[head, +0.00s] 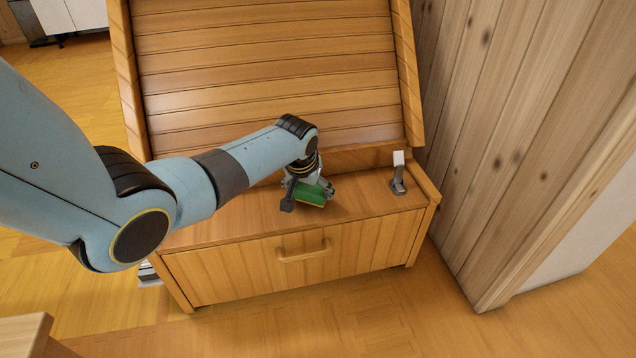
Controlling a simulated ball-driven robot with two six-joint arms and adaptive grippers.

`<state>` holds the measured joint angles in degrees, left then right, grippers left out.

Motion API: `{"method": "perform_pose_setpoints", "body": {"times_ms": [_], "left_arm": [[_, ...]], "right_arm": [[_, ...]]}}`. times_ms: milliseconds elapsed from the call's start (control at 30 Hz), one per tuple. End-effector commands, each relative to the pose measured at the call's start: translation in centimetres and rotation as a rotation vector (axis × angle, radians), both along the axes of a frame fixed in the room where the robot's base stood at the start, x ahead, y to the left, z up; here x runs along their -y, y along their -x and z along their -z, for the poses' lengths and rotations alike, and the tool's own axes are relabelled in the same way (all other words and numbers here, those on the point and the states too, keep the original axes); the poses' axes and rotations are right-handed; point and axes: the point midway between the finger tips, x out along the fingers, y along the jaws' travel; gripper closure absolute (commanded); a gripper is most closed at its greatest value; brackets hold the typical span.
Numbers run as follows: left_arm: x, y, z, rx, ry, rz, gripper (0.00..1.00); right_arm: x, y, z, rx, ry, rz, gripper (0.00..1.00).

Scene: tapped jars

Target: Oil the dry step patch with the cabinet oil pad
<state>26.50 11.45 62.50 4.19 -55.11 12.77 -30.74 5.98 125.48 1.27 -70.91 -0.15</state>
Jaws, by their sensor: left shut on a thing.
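My left gripper (306,188) is shut on a green pad (314,195), which I take to be the oil pad. It holds the pad low over the wooden step top (245,219), near the middle. I cannot tell whether the pad touches the wood. The dry patch cannot be made out; the gripper and pad hide part of the top. My right gripper is not in view.
A slatted wooden panel (265,70) rises behind the top. A small grey and white fitting (398,175) stands at the top's right end. A drawer handle (303,252) is on the front. A plank wall (500,150) stands close at the right.

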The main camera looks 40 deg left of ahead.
Motion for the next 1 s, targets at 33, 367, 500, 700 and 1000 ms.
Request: {"method": "perform_pose_setpoints", "body": {"times_ms": [33,367,500,700,1000], "left_arm": [[-0.4,0.4,-0.4,0.001,0.0,0.0,0.45],[-2.8,3.2,-0.3,0.001,0.0,-0.001,0.45],[-3.8,4.4,-0.3,0.0,0.0,0.001,0.45],[-5.2,6.1,-0.2,0.0,0.0,-0.001,0.45],[-6.3,7.4,-0.1,0.0,0.001,0.0,0.45]], "right_arm": [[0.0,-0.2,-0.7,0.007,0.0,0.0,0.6],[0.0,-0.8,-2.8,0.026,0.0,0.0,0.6],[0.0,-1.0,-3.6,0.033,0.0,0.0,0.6],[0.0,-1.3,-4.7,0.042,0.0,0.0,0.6],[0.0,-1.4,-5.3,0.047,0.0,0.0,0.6]]}}
